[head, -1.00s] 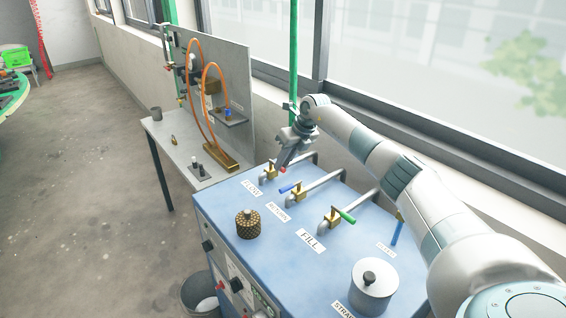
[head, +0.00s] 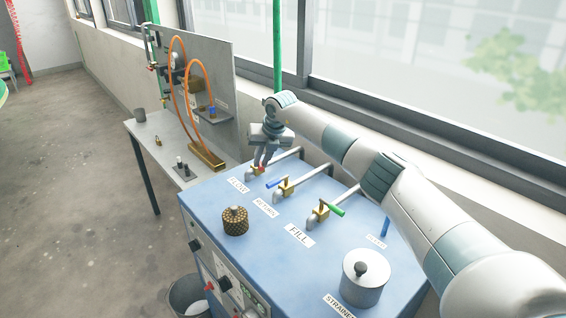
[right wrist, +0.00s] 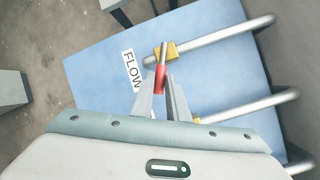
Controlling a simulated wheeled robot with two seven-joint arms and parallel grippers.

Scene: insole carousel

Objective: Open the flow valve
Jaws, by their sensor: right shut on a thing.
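The flow valve (right wrist: 166,50) is a brass block on a metal pipe beside the FLOW label (right wrist: 132,69). It also shows at the far end of the blue machine top in the head view (head: 252,172). Its lever has a red grip (right wrist: 160,78) and stands roughly across the pipe in the right wrist view. My right gripper (right wrist: 161,86) is shut on the red grip, one finger on each side. In the head view, the right gripper (head: 262,163) reaches down over the valve and partly hides the lever. My left gripper is not in view.
The return valve with a blue lever (head: 276,183) and the fill valve with a green lever (head: 336,209) stand nearby. A knurled brass cap (head: 235,221) and the strainer pot (head: 364,284) are on the machine top. A window wall runs behind.

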